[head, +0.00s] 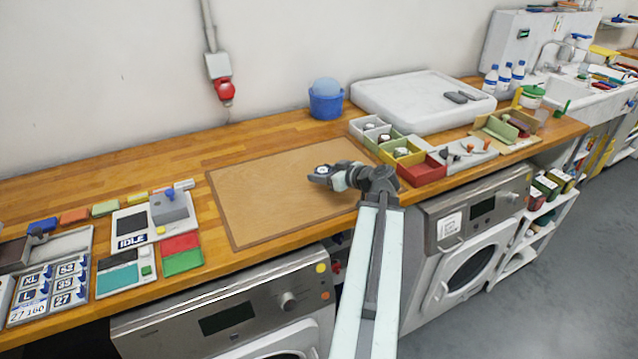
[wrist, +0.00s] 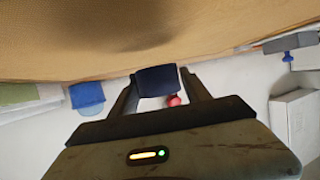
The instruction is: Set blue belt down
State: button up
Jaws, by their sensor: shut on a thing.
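My gripper (wrist: 158,84) is shut on a small dark-blue piece, which I take to be the blue belt (wrist: 157,80). It sits between the two fingertips in the wrist view. In the head view my gripper (head: 320,176) is over the right part of the tan work board (head: 262,205), low above it. The held piece is too small and dark there to make out clearly. The board fills the upper part of the wrist view, with a soft shadow on it. Whether the belt touches the board I cannot tell.
The board's left and middle are clear. Coloured bins (head: 422,172) stand right of it, a blue tub (head: 326,103) behind. A device marked IDLE (head: 131,241) and red and green pads (head: 182,262) lie left. A blue piece (head: 42,226) lies far left.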

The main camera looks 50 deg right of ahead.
aim_at(319, 188)
jog(key=shift+w+a, duration=0.1)
jog(key=shift+w, duration=0.1)
jog(key=f+b, duration=0.2)
jog(key=w+f+b, duration=0.1)
jog(key=shift+w+a+f, duration=0.1)
jog(key=shift+a+f, duration=0.15)
jog(key=shift+f+b, duration=0.3)
jog(key=shift+b, duration=0.25)
jog(key=shift+r, duration=0.25)
jog(key=shift+f, duration=0.2)
jog(key=o, duration=1.5)
jog(key=shift+r, duration=0.1)
